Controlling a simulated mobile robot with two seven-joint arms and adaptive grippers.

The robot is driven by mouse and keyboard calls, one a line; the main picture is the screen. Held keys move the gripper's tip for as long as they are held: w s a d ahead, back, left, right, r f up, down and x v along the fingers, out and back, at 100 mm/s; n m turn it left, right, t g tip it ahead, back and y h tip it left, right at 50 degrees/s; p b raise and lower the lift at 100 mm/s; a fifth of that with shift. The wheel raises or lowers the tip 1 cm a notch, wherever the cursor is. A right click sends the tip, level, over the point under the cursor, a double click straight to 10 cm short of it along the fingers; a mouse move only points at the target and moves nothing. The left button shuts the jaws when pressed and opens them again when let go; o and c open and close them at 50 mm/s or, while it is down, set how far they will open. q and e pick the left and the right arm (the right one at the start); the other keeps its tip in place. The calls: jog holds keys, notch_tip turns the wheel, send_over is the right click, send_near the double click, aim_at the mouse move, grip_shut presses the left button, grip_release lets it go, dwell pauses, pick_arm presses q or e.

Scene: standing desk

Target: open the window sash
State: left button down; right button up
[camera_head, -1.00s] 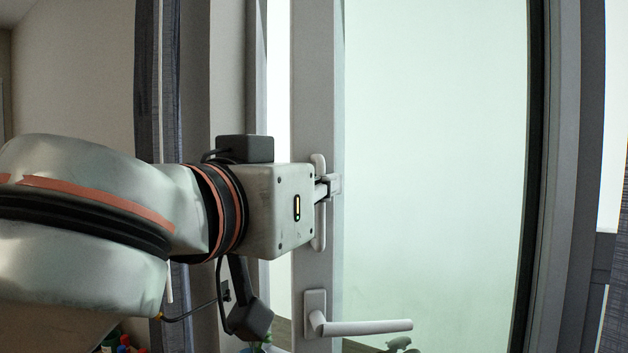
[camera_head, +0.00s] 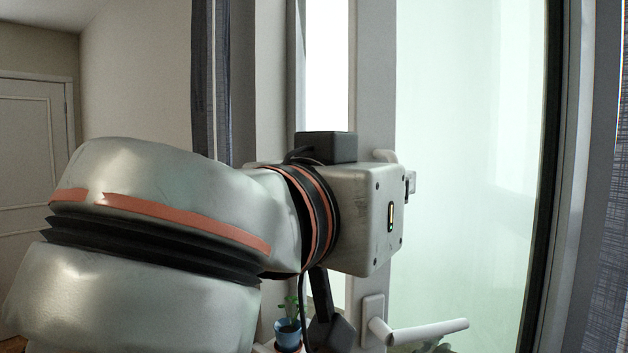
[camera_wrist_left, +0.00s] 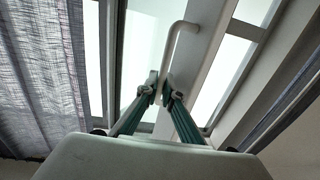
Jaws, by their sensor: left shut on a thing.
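The window sash has a pale grey stile (camera_head: 374,70) and a large pale glass pane (camera_head: 470,130). A bright strip shows between the stile and the frame on its left, so the sash stands ajar. A white upright pull bar is mounted on the stile; its top end (camera_head: 386,156) shows above my gripper in the head view. My left gripper (camera_head: 411,183) is shut on this bar, which also shows in the left wrist view (camera_wrist_left: 178,40) between the fingers (camera_wrist_left: 161,90). My gripper body hides most of the bar in the head view. My right gripper is not in view.
A white lever handle (camera_head: 425,331) juts out below my gripper on the stile. A small plant in a blue pot (camera_head: 288,333) stands below my wrist. Grey curtains hang at left (camera_head: 210,80) and right (camera_head: 606,230). A door (camera_head: 38,170) is at far left.

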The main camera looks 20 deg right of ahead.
pick_arm(q)
jog(key=shift+r, duration=0.1)
jog(key=c, duration=2.5)
grip_release()
jog(key=v, duration=1.2)
